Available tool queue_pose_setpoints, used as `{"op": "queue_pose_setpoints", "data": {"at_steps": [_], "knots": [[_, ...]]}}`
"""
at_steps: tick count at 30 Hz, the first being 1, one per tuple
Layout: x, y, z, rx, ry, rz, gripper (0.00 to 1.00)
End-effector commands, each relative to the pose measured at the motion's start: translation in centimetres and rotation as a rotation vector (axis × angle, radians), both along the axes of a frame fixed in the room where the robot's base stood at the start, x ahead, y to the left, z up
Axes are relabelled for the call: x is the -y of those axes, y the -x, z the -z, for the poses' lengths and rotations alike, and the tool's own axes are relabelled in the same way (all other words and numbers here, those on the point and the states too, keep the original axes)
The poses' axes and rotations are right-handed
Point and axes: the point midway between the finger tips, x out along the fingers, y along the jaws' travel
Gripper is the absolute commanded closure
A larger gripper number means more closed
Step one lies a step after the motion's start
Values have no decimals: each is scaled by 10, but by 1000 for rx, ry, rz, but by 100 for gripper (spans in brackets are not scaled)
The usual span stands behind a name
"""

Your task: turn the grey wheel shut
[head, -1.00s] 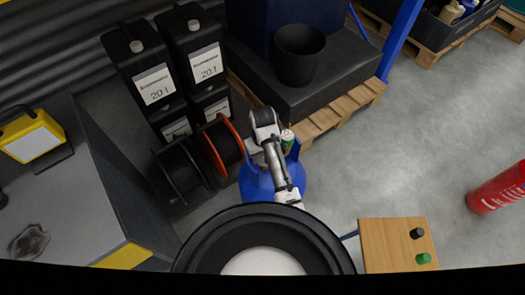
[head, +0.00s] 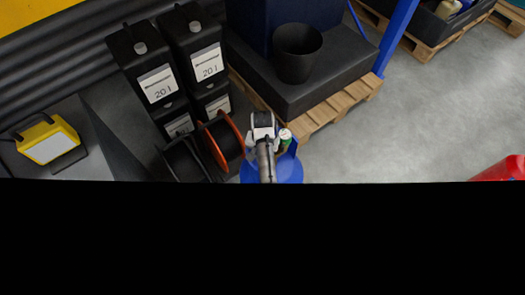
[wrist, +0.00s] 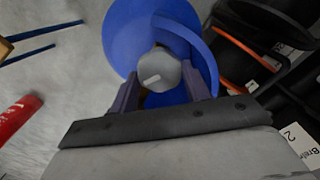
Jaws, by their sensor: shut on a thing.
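The grey wheel (wrist: 157,70) is a small knob with a pale line across its top, on top of a blue cylinder (wrist: 124,32) with a curved blue collar. In the wrist view, my gripper (wrist: 159,72) has one finger on each side of the wheel and is shut on it. The wheel's far underside is hidden. In the head view, the blue cylinder (head: 285,171) shows only in part, beneath my arm. The wheel and my fingers cannot be made out there.
Cable reels (head: 222,143) and black canisters (head: 157,81) stand left of the cylinder. A pallet (head: 335,113) with a black bucket (head: 297,52) is behind. A red extinguisher (head: 503,170) is at the right, with open floor between. Black fills the lower head view.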

Motion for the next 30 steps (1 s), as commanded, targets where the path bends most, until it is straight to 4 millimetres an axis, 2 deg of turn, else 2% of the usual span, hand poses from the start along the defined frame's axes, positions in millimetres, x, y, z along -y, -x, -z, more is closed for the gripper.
{"op": "queue_pose_setpoints", "data": {"at_steps": [16, 17, 21, 22, 30], "knots": [[1, -1, -1, 4, 0, 30, 75], [1, -1, -1, 4, 0, 30, 51], [1, -1, -1, 3, 0, 29, 33], [1, -1, -1, 3, 0, 29, 31], [0, -1, -1, 2, 0, 28, 31]]}}
